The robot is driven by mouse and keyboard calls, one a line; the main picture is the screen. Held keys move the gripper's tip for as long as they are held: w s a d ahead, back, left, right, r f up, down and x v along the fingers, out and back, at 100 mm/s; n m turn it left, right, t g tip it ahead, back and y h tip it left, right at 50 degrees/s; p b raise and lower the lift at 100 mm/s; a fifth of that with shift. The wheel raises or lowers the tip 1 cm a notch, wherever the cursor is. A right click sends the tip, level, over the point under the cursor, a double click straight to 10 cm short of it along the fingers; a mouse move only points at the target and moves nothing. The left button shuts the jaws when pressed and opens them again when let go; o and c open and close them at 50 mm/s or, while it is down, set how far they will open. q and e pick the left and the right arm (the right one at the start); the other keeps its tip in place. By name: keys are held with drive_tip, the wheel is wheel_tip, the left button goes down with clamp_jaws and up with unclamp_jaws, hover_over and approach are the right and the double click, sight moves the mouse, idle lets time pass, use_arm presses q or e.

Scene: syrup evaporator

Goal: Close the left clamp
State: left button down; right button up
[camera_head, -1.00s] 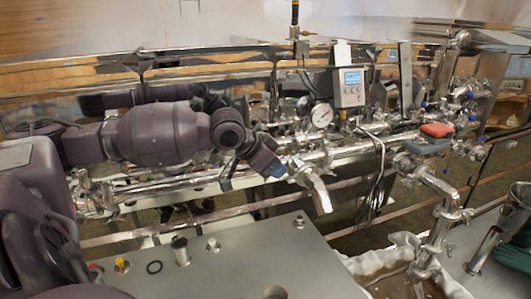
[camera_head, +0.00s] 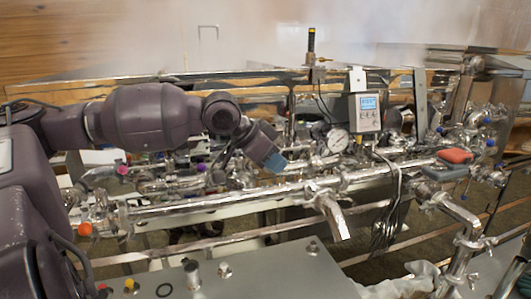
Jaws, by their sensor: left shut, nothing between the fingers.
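A polished steel pipe (camera_head: 225,200) runs across the middle of the head view, with clamp fittings along it. A clamp-like fitting (camera_head: 117,216) sits at its left end, and another (camera_head: 318,190) sits by the downward spout (camera_head: 334,217). I cannot tell for certain which is the left clamp, or whether either is open. My left gripper (camera_head: 276,162), with blue fingertips, is shut and empty. In the picture it is just above the pipe, left of the spout; contact cannot be told. My right gripper is not in view.
A control box with a blue display (camera_head: 367,113) and a round gauge (camera_head: 337,140) stand behind the pipe. Red and grey handles (camera_head: 455,156) are at right. An orange knob (camera_head: 84,230) is at left. A metal cabinet top (camera_head: 260,275) fills the front. Steam hangs above.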

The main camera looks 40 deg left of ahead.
use_arm(q)
drive_tip(key=shift+v, duration=1.85)
drive_tip(key=shift+d, duration=0.1)
